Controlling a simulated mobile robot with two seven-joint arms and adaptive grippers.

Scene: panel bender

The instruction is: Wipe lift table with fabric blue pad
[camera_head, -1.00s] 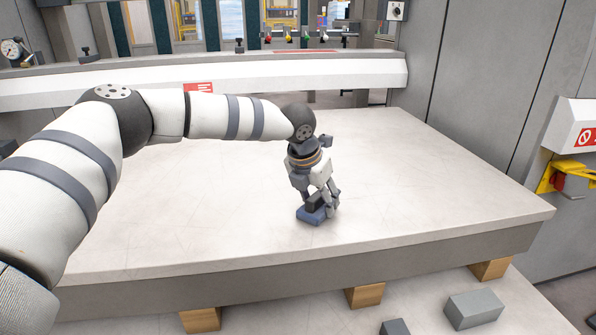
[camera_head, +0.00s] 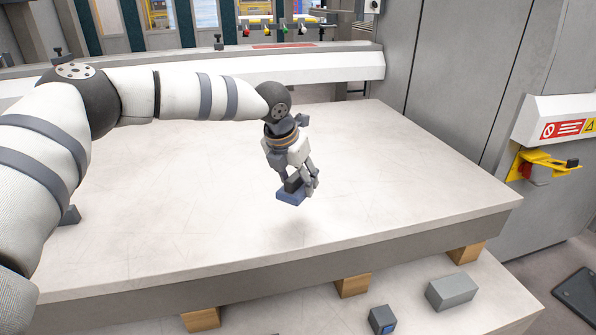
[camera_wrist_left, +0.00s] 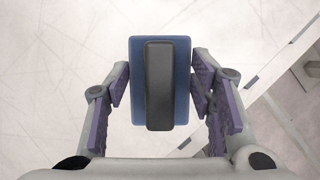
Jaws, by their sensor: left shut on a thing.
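The blue fabric pad (camera_head: 290,198) with a dark block-shaped handle (camera_wrist_left: 160,85) is in my left gripper (camera_head: 299,182). In the left wrist view the blue pad (camera_wrist_left: 186,100) sits between the two purple-lined fingers of my left gripper (camera_wrist_left: 160,80), which is shut on it. In the head view the pad hangs a little above the pale lift table (camera_head: 150,190), with a soft shadow on the top below it. The table top shows faint scratches. My right gripper is not in view.
Wooden blocks (camera_head: 352,285) support the table's front edge. Below it lie a grey block (camera_head: 451,292) and a small dark block with a blue face (camera_head: 382,320). The white machine beam (camera_head: 330,68) runs along the back. A yellow bracket (camera_head: 540,166) is at right.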

